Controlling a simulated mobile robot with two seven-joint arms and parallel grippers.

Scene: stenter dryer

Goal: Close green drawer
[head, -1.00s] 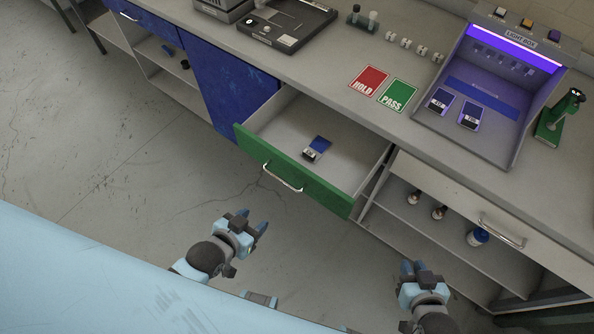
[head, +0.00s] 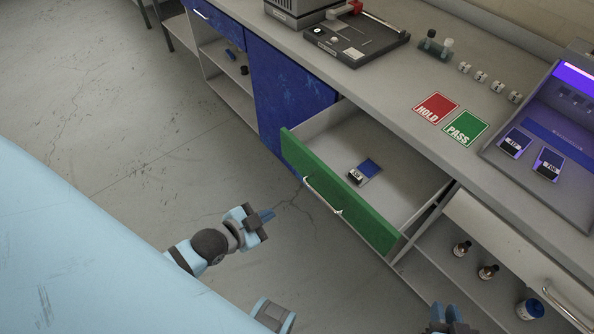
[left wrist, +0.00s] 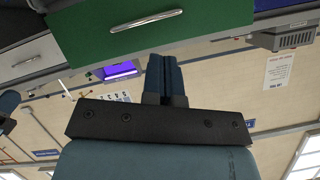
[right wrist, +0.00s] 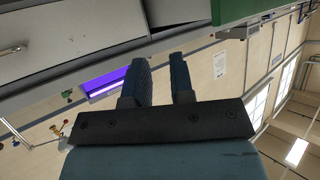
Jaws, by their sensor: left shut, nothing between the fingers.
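The green drawer (head: 360,213) is pulled out from the counter, with a pale bar handle (head: 323,196) on its front. Inside it lies a small item with a dark blue swatch (head: 369,167). My left gripper (head: 266,217) is shut and empty, in front of the drawer and to the left of the handle, apart from it. In the left wrist view its closed fingers (left wrist: 165,75) point toward the green front (left wrist: 150,32). My right gripper (head: 450,318) is at the bottom edge of the head view, partly cut off. In the right wrist view its fingers (right wrist: 158,80) are apart with nothing between.
A blue cabinet door (head: 290,85) is left of the drawer. Right of it are open shelves with bottles (head: 487,271) and a pale drawer (head: 530,255). The counter holds HOLD (head: 436,107) and PASS (head: 466,128) cards and a light box (head: 560,120). The floor before the drawer is clear.

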